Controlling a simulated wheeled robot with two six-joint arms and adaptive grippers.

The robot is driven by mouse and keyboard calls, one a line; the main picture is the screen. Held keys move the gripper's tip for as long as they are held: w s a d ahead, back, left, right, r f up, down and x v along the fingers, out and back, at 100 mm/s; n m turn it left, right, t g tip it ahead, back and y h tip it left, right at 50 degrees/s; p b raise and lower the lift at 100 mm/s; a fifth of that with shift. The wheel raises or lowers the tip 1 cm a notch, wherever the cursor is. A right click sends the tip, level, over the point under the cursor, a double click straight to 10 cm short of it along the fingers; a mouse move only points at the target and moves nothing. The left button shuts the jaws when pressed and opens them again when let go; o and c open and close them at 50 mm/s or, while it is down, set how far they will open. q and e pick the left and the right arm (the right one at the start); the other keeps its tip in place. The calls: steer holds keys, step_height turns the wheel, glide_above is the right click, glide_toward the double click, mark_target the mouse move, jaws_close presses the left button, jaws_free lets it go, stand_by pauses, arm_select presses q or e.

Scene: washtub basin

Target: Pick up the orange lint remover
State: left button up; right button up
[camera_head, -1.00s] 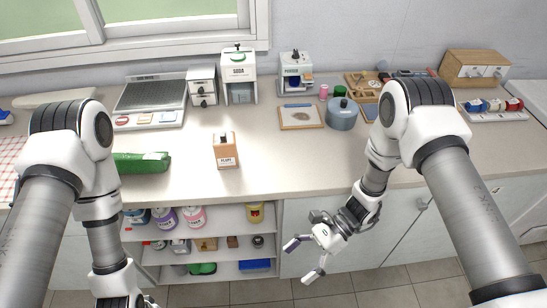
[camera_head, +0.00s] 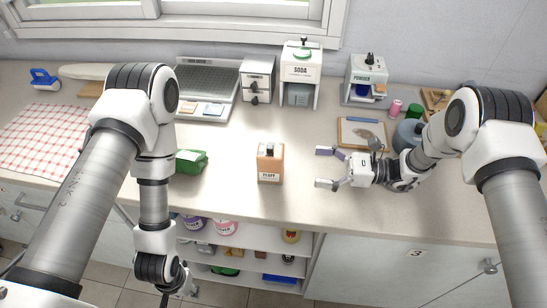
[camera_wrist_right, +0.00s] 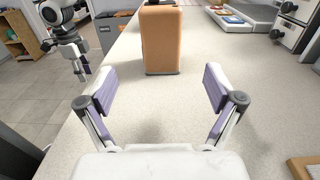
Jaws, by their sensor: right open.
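The orange lint remover (camera_head: 270,164), a boxy block with a white "FLUFF" label and a dark top, stands upright on the counter near its front edge. In the right wrist view the open fingers (camera_wrist_right: 157,88) frame the space before the block, with a gap between. My left gripper (camera_head: 182,290) hangs below the counter's front edge, mostly hidden; its jaws are unclear.
A green item (camera_head: 190,162) lies left of the lint remover. The soda dispenser (camera_head: 300,72) and a drawer unit (camera_head: 257,80) stand behind. A clipboard (camera_head: 362,133) and blue-grey pot (camera_head: 407,135) are near my right arm. The counter between gripper and block is clear.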

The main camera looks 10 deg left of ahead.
mark_target(271, 163)
steer(key=shift+a+f, duration=0.1)
steer(key=shift+a, duration=0.1)
steer(key=a+p, duration=0.1)
steer(key=a, duration=0.1)
steer(key=a+p, duration=0.1)
steer(key=a, duration=0.1)
steer(key=a+p, duration=0.2)
steer(key=shift+a+r, duration=0.25)
steer(key=shift+a, duration=0.05)
steer(key=shift+a+f, duration=0.2)
steer(key=shift+a, duration=0.25)
steer(key=c, duration=1.2)
